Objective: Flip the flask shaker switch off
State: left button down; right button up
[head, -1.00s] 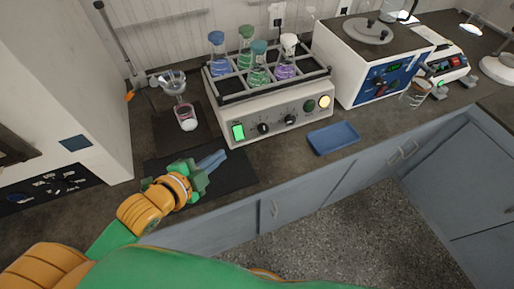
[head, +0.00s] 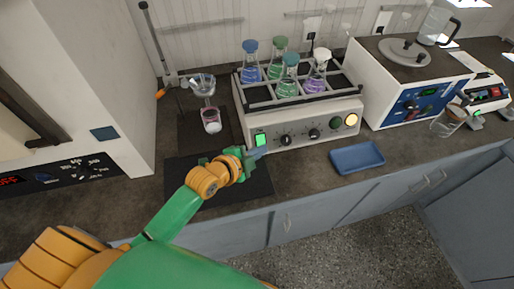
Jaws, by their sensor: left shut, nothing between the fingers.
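The flask shaker (head: 300,128) is a cream box on the bench with several stoppered flasks in the rack on top. Its rocker switch (head: 260,139) is at the left end of the front panel and glows green. A round yellow lamp (head: 351,120) is lit at the right end of the panel. My right gripper is not in view.
A blue tray (head: 357,158) lies right of the shaker's front. A dark mat (head: 200,196) lies under my left arm. A funnel over a beaker (head: 211,121) stands left of the shaker. A white device with a blue panel (head: 420,104) stands to the right.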

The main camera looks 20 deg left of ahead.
aim_at(263, 140)
pick_arm(q)
jog(key=shift+w+a+f, duration=0.8)
jog(key=shift+w+f, duration=0.05)
jog(key=shift+f, duration=0.15)
jog(key=f+m+t+b, duration=0.1)
jog(key=b, duration=0.2)
jog(key=shift+a+f, duration=0.1)
jog(key=shift+f, duration=0.25)
jog(key=shift+r+p, duration=0.35)
jog(key=shift+r, duration=0.15)
jog(key=shift+w+r+p, duration=0.25)
jog(key=shift+r+p, duration=0.5)
jog(key=shift+p, duration=0.2)
